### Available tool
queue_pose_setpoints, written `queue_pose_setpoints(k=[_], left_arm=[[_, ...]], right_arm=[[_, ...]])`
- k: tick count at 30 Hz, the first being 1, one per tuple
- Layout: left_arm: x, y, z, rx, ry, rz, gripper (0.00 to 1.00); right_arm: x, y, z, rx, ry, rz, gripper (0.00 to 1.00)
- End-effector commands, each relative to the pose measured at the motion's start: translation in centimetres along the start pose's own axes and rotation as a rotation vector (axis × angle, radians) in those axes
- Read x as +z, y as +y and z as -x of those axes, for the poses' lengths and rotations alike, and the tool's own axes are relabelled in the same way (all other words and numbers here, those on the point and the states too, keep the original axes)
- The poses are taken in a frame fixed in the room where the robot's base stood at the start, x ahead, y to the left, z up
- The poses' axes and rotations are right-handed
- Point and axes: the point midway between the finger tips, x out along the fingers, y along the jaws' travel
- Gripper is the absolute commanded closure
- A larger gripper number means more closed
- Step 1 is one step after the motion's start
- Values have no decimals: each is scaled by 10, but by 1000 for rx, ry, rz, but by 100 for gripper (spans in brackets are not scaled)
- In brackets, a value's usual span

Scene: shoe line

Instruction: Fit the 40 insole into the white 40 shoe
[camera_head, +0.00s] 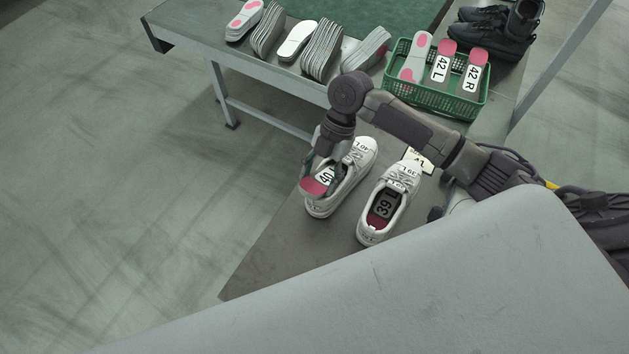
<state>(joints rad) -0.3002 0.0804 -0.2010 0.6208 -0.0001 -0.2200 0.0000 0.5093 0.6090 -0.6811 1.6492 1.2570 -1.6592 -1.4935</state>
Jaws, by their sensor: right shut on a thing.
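The white 40 shoe (323,208) stands on the grey bench, toe pointing away, with a 40 label on its tongue. The 40 insole (313,187) has a pink heel end and a white 40 label. It is over the shoe's opening, with the heel end near the shoe's back rim. How far its front reaches inside is hidden by my arm and the shoe. My right gripper (322,172) is shut on the insole above the shoe. Its fingers are partly hidden by the wrist. My left gripper is not in view.
A second white shoe (374,235) with a 39 L insole stands close on the right. A number card (419,160) lies behind it. Several insoles (322,48) stand on the back table. A green basket (425,101) holds 42 insoles. Black shoes (497,37) are beyond it.

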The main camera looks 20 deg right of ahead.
Motion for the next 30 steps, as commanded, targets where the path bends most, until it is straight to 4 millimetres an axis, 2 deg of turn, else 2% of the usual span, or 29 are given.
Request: queue_pose_setpoints(k=[19, 30], left_arm=[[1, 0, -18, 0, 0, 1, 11], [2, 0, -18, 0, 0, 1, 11]], right_arm=[[46, 0, 6, 0, -53, -2, 69], [51, -1, -7, -2, -130, -1, 69]])
